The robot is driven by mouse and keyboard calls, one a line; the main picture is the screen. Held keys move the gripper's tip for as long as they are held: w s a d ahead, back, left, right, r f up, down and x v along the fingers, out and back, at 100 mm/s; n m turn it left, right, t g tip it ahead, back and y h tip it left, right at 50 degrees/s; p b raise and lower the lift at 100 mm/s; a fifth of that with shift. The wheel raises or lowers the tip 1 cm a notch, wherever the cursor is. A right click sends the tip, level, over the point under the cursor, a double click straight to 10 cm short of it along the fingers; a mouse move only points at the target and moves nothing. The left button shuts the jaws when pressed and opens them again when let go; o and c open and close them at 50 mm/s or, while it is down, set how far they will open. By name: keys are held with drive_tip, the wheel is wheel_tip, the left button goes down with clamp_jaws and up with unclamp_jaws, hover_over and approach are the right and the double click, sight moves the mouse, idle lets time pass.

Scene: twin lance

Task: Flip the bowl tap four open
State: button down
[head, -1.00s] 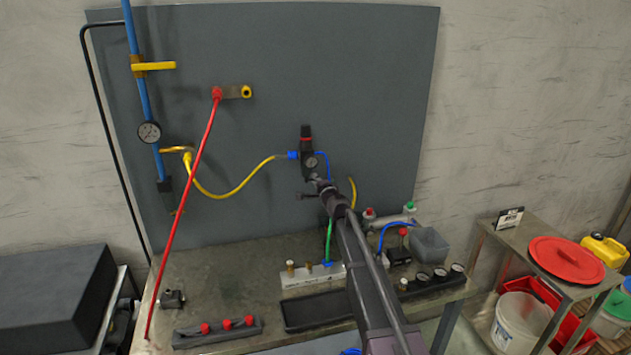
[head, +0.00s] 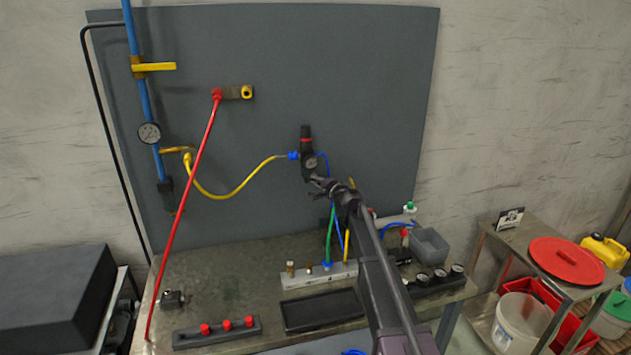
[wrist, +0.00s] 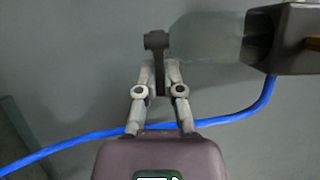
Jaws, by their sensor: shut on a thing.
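A dark filter-regulator unit (head: 308,150) with a red band and a small gauge hangs on the grey panel in the head view. In the wrist view, its pale translucent bowl (wrist: 205,38) extends left from a dark body (wrist: 292,45). A small dark tap (wrist: 157,40) sits at the bowl's end, with a thin lever pointing down in the picture. My gripper (wrist: 160,72) is shut on that lever, one fingertip on each side. In the head view my gripper (head: 322,184) is just below the unit, and the tap is too small to tell there.
A blue hose (wrist: 100,135) passes behind my fingers in the wrist view. A yellow hose (head: 230,193) joins the unit from the left. The bench below holds a white manifold (head: 310,275), a black tray (head: 325,310) and a grey container (head: 430,245).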

idle(0.3)
drive_tip(key=c, duration=0.8)
unclamp_jaws()
drive_tip(key=shift+o, duration=0.2)
drive_tip(key=shift+s, duration=0.1)
drive_tip(key=v, duration=1.2)
